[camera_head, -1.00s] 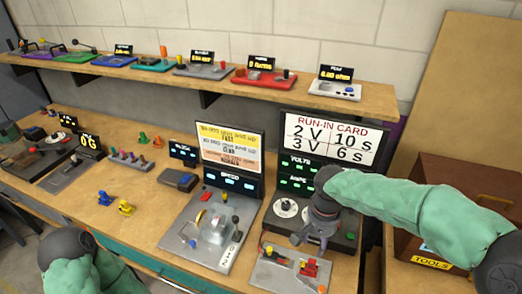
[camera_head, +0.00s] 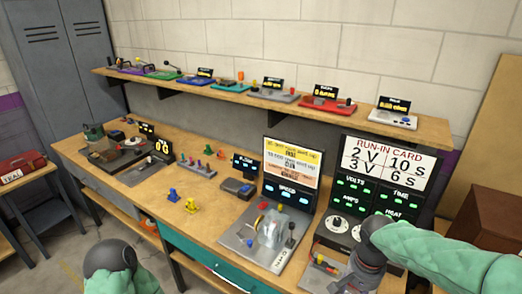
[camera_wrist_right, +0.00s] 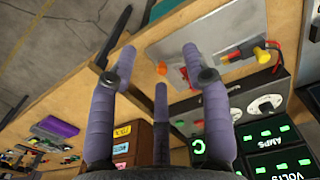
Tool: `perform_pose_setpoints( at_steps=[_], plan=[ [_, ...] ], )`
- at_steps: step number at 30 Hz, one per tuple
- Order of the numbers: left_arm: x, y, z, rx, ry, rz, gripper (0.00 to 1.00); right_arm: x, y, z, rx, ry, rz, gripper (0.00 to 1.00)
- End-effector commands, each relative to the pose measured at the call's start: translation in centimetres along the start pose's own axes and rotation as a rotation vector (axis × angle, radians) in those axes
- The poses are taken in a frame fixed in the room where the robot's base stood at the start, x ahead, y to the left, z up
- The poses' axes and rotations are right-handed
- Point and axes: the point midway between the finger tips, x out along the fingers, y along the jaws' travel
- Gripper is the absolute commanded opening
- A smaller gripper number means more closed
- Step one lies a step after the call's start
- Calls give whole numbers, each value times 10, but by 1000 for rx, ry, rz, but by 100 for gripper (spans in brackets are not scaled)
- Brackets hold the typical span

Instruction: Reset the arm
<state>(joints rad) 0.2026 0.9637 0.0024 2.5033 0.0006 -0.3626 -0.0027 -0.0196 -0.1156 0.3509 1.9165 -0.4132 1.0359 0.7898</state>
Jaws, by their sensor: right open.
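My right gripper (camera_head: 362,276) hangs in front of the run-in panel at the lower right of the head view. Its arm comes in from the right. In the right wrist view the purple-grey fingers (camera_wrist_right: 159,52) are spread apart with nothing between them. A grey plate (camera_wrist_right: 215,45) with red and yellow connectors lies beyond the fingers there; it also shows beside the gripper in the head view (camera_head: 318,277). Only a green sleeve and a dark rounded joint of my left arm show at the lower left of the head view; its gripper is out of view.
The run-in panel (camera_head: 368,205) with dials and displays stands close behind my right gripper. A speed device (camera_head: 262,238) with a clear dome is to its left. Small figures (camera_head: 191,205) and devices stand along the bench. A shelf (camera_head: 240,90) holds several devices. A brown toolbox (camera_head: 485,215) is at right.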

Motion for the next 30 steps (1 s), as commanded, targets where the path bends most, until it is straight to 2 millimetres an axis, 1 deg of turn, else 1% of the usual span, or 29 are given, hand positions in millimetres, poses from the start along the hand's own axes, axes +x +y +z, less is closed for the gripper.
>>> perform_pose_setpoints(
  at_steps=[10,17,20,23,27,29,30],
  plan=[
    [0,0,0,0,1,0,40,41,-20,5,-68,-36,-45,49],
    [0,0,0,0,0,0,40,84,-41,14,-132,-69,-100,49],
    [0,0,0,0,0,0,40,110,-50,21,-163,-88,-131,49],
    [0,0,0,0,0,0,40,142,-62,34,-200,-110,-171,49],
    [0,0,0,0,0,0,40,194,-76,56,-246,-132,-237,49],
    [0,0,0,0,0,0,40,214,-80,68,-262,-138,-261,49],
    [0,0,0,0,0,0,40,228,-82,76,-271,-140,-276,49]
  ],
)
